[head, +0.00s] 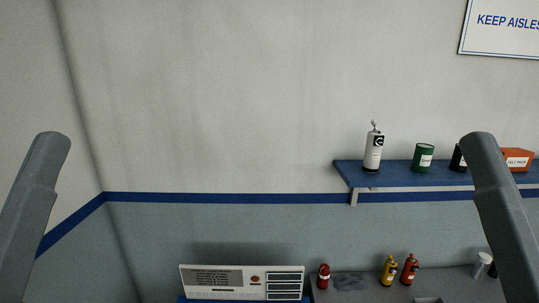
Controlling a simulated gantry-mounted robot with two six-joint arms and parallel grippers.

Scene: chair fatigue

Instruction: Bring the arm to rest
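A grey link of my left arm (32,215) rises from the lower left edge and ends in a rounded top. A matching grey link of my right arm (502,215) rises from the lower right edge, leaning inward. Both links stand raised and well apart. Neither gripper shows in the head view, so I cannot see their fingers or whether they hold anything.
A blue wall shelf (430,177) holds a white bottle (373,152), a green can (422,158), a black container and an orange box (517,158). Below are a white control panel (242,280), a red bottle (323,277), a yellow bottle (389,271) and an orange-red bottle (409,270).

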